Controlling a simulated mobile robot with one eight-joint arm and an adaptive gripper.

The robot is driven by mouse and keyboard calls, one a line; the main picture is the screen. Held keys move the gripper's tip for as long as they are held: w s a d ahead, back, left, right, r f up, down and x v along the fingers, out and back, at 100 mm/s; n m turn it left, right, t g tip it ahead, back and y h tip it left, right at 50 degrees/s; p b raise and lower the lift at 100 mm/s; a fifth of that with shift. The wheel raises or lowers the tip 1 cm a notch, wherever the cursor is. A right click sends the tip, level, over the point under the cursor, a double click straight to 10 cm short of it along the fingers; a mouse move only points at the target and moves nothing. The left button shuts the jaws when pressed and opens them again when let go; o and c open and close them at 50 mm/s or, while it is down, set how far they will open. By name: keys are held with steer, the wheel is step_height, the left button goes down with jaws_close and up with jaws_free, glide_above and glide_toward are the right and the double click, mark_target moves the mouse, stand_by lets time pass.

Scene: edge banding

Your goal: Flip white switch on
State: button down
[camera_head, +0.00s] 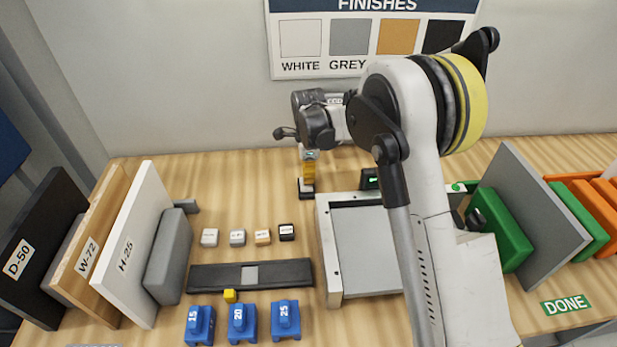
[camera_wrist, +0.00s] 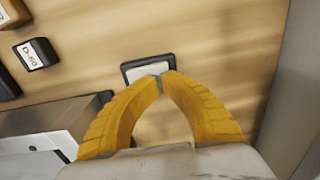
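The white switch (camera_wrist: 143,70) has a white face in a black frame and lies on the wooden table, at the upper middle of the wrist view. In the head view the switch (camera_head: 306,188) is small, at the back of the table, partly covered by my gripper (camera_head: 309,177). In the wrist view my gripper (camera_wrist: 162,78) has its two yellow fingers curved together with the tips meeting, nothing between them. The tips overlap the switch's near edge; I cannot tell whether they touch it. Part of its face is hidden, and its on or off position is unclear.
A grey machine with a metal frame (camera_head: 334,278) stands right of the switch. Small labelled blocks, including a black one (camera_head: 287,232), sit in a row in front. Boards such as the white H-25 panel (camera_head: 135,245) stand left. A wall (camera_head: 190,80) rises behind.

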steer(key=shift+s, duration=0.15)
steer(key=shift+s+r, duration=0.25)
steer(key=shift+s, duration=0.4)
